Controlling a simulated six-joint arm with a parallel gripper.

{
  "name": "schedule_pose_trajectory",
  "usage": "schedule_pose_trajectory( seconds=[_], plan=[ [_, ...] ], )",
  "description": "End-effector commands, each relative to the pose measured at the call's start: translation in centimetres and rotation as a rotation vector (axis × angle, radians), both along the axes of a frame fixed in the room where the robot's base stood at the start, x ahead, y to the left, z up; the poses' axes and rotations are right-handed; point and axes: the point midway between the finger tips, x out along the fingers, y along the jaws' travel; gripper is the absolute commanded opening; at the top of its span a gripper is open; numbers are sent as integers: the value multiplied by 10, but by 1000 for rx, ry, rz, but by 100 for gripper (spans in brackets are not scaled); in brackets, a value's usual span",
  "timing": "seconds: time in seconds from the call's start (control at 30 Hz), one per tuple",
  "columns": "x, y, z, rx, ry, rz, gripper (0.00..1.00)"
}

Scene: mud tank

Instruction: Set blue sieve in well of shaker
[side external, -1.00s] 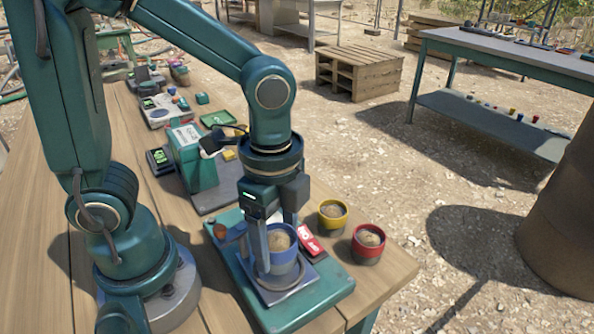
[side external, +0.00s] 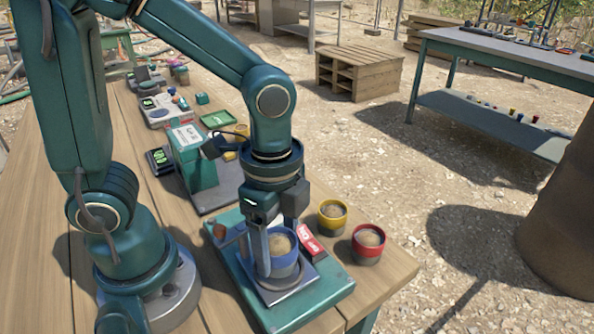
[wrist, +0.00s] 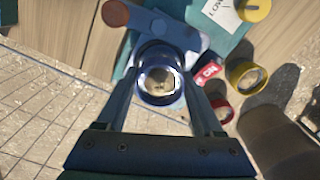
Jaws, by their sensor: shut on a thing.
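The blue sieve (side external: 284,254) is a cup with a blue rim, filled with tan grit. My gripper (side external: 275,262) is shut on it, one finger on each side, and the sieve looks upright. It is at the round well of the shaker (side external: 325,292), a teal base with a grey plate. I cannot tell whether its bottom rests in the well. In the wrist view the blue sieve (wrist: 160,78) shows between the fingers of my gripper (wrist: 165,100). The well is mostly hidden under the sieve.
A yellow-rimmed sieve (side external: 332,216) and a red-rimmed sieve (side external: 368,243) stand on the wooden table right of the shaker. A red switch block (side external: 312,243) sits on the shaker beside the sieve. A teal device (side external: 193,160) stands behind. The table's right edge is close.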

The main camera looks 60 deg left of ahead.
Motion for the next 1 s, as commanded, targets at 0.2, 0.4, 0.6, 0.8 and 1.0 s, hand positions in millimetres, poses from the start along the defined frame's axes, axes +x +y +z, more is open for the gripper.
schedule_pose_trajectory(
  seconds=[0.2, 0.4, 0.6, 0.8, 1.0],
  plan=[
    [0, 0, -5, 1, 3, 0, 11],
    [0, 0, -8, 1, 1, 0, 11],
    [0, 0, -12, 1, 1, 0, 11],
    [0, 0, -14, 1, 1, 0, 100],
    [0, 0, -13, 1, 1, 0, 100]
  ],
)
